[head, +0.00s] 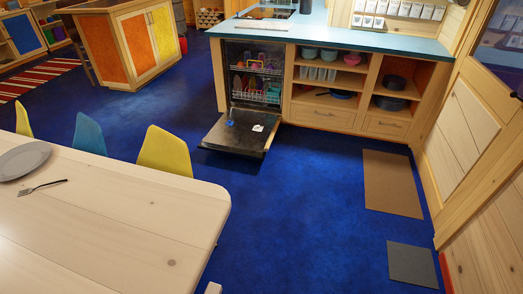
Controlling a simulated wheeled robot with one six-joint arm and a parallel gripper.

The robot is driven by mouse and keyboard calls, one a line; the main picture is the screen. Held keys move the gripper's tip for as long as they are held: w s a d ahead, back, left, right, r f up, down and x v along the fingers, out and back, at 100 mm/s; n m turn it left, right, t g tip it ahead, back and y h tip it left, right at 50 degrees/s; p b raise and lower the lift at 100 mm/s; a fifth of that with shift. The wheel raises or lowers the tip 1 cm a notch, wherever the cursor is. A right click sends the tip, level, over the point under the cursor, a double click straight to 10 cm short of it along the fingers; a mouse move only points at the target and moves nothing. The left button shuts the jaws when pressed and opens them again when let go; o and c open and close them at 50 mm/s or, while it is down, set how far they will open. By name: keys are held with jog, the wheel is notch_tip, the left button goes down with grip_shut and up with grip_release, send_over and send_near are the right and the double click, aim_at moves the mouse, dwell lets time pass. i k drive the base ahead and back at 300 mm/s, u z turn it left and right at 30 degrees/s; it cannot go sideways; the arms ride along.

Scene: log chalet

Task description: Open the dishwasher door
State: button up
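The dishwasher (228,84) is built into the wooden counter at the back, left of the open shelves. Its door (222,137) is folded down and lies about level, low above the blue floor. A small blue item (231,122) and a white item (258,128) lie on the door's inner face. The upper and lower racks (255,97) are inside the cavity with colourful dishes in them. My gripper is not in view.
A pale wooden table (120,215) with a plate (22,160), a fork (42,187) and several chairs fills the lower left. The blue floor (300,190) between table and counter is clear. Brown (391,183) and grey (412,263) mats lie at right.

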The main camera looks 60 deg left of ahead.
aim_at(243, 139)
jog(key=i, duration=0.1)
jog(key=u, duration=2.05)
jog(key=i, duration=3.3)
jog(key=z, duration=0.5)
jog(key=i, duration=0.5)
jog(key=z, duration=0.1)
